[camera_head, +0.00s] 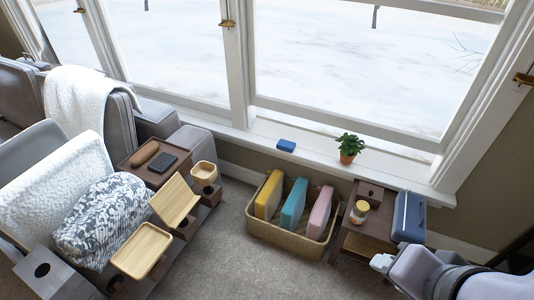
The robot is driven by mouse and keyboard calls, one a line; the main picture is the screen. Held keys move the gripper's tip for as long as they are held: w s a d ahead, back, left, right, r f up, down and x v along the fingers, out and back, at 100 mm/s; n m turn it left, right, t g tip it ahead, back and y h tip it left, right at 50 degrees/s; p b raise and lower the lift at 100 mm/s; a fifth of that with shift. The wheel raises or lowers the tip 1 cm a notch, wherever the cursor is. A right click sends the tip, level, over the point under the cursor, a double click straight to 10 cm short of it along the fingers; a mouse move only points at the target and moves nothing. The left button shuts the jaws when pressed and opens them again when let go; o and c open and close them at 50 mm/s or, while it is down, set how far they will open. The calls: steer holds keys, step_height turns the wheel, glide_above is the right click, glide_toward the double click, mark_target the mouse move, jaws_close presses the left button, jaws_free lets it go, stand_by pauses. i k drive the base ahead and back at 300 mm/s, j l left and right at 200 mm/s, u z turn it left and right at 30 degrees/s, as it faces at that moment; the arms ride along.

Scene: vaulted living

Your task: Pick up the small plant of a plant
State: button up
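A small green leafy plant in a terracotta-coloured pot (348,149) stands upright on the white window sill (315,146), right of centre. My arm comes in from the lower right corner. What looks like my gripper (380,262) is the small pale end of it, in front of the small dark side table. It is well below and to the right of the plant in the picture, clear of it. Its fingers are too small to make out, so I cannot tell whether it is open or shut.
A blue block (286,146) lies on the sill left of the plant. Below stand a wicker basket (256,230) of coloured upright items and the side table (362,243) with a jar (359,212) and a blue case (409,217). Sofas fill the left; carpet (225,262) is free at the front.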

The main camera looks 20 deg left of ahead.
mark_target(349, 149)
steer(key=u, duration=0.2)
steer(key=i+l+u, duration=0.15)
steer(key=i+l, duration=0.15)
steer(key=i, duration=0.25)
steer(key=i+l+u, duration=0.1)
steer(key=i+l, duration=0.25)
steer(key=i, duration=0.2)
steer(key=i+l+u, duration=0.15)
steer(key=i+l, duration=0.2)
steer(key=i, duration=0.15)
